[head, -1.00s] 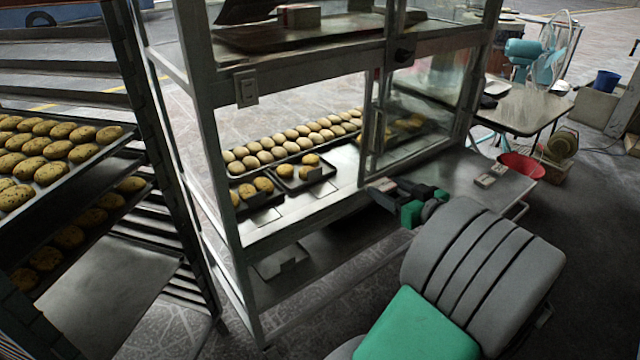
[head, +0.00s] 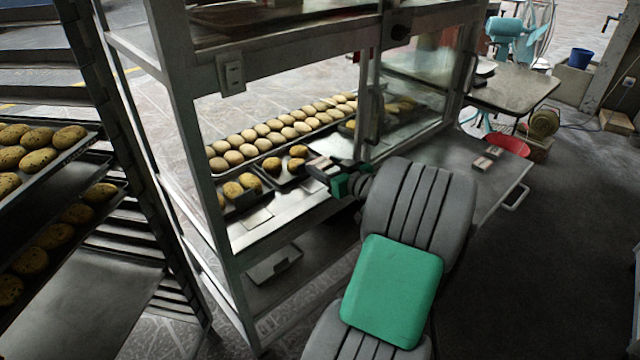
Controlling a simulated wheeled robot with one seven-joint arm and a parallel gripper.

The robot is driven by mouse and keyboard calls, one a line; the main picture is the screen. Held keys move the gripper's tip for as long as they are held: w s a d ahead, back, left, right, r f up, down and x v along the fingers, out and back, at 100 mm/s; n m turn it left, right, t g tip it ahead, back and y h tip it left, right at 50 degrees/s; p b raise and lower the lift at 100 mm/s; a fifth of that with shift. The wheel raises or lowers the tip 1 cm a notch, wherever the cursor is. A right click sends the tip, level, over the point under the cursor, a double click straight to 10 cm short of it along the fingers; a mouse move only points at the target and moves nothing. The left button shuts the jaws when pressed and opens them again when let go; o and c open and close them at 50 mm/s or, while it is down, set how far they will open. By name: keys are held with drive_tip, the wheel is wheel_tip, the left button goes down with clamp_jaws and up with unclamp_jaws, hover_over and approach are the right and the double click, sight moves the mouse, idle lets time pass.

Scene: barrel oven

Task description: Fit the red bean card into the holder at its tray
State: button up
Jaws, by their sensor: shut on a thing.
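My gripper (head: 320,172) is inside the cabinet opening, above the front of the shelf and just right of the small trays. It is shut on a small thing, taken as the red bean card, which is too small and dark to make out. One small dark tray (head: 244,206) with browned buns stands on the shelf. A second small dark tray (head: 284,184) with buns stands to its right, close to my gripper. Flat pale pieces (head: 258,217) lie in front of the trays; I cannot tell which is a holder. No writing is readable.
A long tray of pale buns (head: 262,142) lies behind. A cabinet post (head: 200,150) stands left and a glass door (head: 415,85) right. Small blocks (head: 486,158) lie on the right side shelf (head: 505,180). A bun rack (head: 140,150) stands far left.

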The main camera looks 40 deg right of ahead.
sight(321, 188)
drive_tip(key=shift+w+f, duration=0.75)
drive_tip(key=shift+f, duration=0.2)
drive_tip(key=f, duration=0.1)
drive_tip(key=f+b, duration=0.2)
drive_tip(key=shift+w+f, duration=0.25)
drive_tip(key=shift+f, duration=0.05)
drive_tip(key=shift+r, duration=0.15)
drive_tip(key=shift+f+b, duration=0.4)
drive_tip(key=shift+f, duration=0.05)
drive_tip(key=o, duration=1.5)
drive_tip(key=shift+r, duration=0.2)
drive_tip(key=p+v, duration=0.1)
drive_tip(key=v, duration=0.3)
drive_tip(key=p+v, duration=0.1)
drive_tip(key=v, duration=0.3)
drive_tip(key=p+v, duration=0.1)
drive_tip(key=v, duration=0.3)
drive_tip(key=shift+r, duration=0.3)
